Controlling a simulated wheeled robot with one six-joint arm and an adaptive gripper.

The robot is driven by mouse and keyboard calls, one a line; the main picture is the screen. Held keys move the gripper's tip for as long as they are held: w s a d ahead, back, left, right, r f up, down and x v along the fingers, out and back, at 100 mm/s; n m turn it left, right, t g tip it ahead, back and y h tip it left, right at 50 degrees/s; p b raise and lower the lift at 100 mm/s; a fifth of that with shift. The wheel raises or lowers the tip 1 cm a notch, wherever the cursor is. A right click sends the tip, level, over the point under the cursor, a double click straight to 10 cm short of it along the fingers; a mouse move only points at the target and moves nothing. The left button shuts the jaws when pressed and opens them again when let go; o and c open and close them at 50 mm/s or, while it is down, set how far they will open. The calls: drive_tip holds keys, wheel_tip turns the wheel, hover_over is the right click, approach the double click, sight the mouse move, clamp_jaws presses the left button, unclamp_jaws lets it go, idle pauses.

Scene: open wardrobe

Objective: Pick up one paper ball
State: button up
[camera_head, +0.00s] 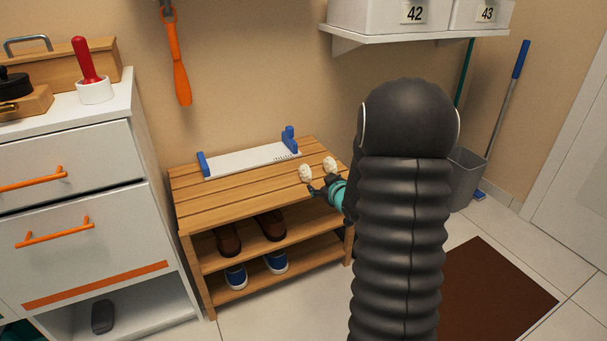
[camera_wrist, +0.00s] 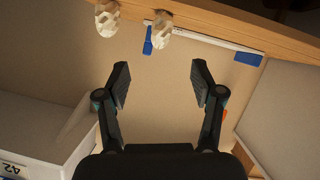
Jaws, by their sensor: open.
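Two crumpled white paper balls lie on the slatted wooden bench (camera_head: 240,192): one nearer the middle (camera_head: 305,173) and one to its right (camera_head: 330,164). In the wrist view the two paper balls show near the top edge, one at the left (camera_wrist: 106,20) and one nearer the centre (camera_wrist: 161,28). My gripper (camera_head: 323,185) is beside the balls at the bench's right end, partly hidden by my arm. In the wrist view my gripper (camera_wrist: 161,82) is open, with nothing between its fingers, and both balls are beyond the fingertips.
A white board with blue ends (camera_head: 250,160) stands on the bench behind the balls. Shoes (camera_head: 271,225) sit on the shelf below. A wall shelf with numbered boxes (camera_head: 403,15) is above, a grey bin (camera_head: 467,180) is at right, and a white cabinet (camera_head: 75,190) is at left.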

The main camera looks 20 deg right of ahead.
sight(309, 177)
drive_tip(key=x, duration=0.8)
drive_tip(key=shift+w+a+f, duration=0.1)
drive_tip(key=shift+a+p+x, duration=0.1)
drive_tip(key=shift+p+x, duration=0.15)
drive_tip(key=shift+x, duration=1.15)
drive_tip(key=shift+a+p+x, duration=0.15)
drive_tip(key=shift+p+x, duration=0.05)
drive_tip(key=shift+x, duration=1.2)
drive_tip(key=shift+d, duration=0.1)
drive_tip(key=shift+c, duration=0.3)
drive_tip(key=c, duration=0.9)
